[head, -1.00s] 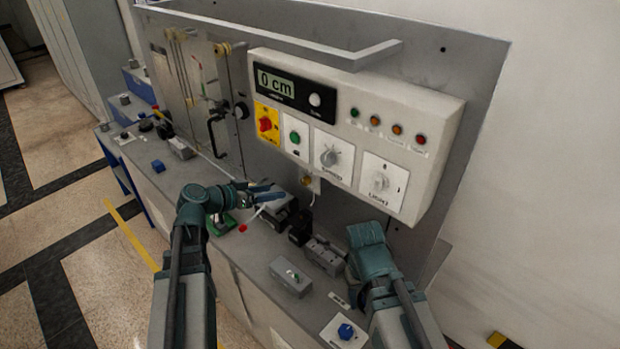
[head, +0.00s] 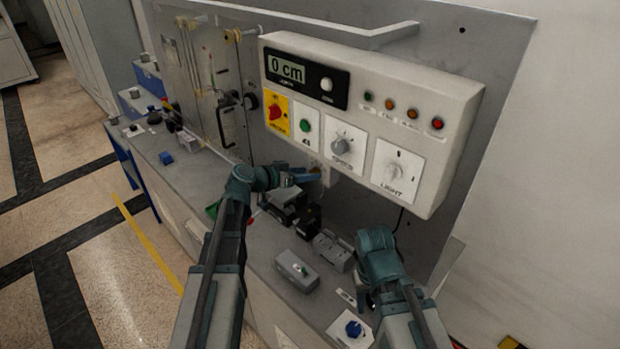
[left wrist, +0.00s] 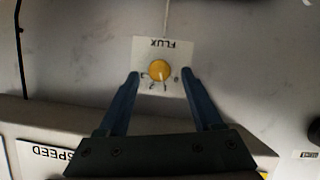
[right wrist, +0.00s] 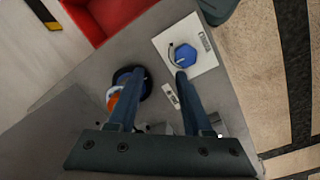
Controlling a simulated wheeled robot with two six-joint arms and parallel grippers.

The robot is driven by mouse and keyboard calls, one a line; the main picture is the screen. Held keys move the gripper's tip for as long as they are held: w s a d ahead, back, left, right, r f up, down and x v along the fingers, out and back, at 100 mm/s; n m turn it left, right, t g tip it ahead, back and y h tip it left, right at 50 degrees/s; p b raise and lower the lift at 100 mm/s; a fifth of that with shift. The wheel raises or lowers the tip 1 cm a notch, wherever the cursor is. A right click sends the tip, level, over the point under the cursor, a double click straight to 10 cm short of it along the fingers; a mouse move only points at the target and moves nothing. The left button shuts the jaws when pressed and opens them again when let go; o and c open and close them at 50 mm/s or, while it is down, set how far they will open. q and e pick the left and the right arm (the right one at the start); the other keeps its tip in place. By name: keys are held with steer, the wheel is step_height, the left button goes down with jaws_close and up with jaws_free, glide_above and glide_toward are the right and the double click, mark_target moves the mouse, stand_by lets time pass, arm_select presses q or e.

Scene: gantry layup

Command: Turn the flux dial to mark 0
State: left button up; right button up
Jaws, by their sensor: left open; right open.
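The flux dial is a round yellow knob (left wrist: 160,70) on a white plate marked FLUX (left wrist: 146,52), upside down in the left wrist view. A pale pointer line on it points roughly down in that picture; the small marks around it are too blurred to read surely. My left gripper (left wrist: 160,74) is open, its fingertips on either side of the knob and apart from it in the picture; I cannot tell the depth gap. In the head view, my left gripper (head: 306,178) is below the control box and largely hides the dial. My right gripper (right wrist: 155,73) is open and empty above the bench.
The control box carries a display (head: 287,69) reading 0 cm, a speed knob (head: 341,146) and a light knob (head: 394,169); its edge is close to my left gripper. A blue knob (right wrist: 185,55) on a white plate is near my right gripper. A red bin (right wrist: 110,18) stands beyond.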

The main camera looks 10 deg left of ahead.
arm_select(q)
steer(key=shift+x, duration=0.95)
jaws_close()
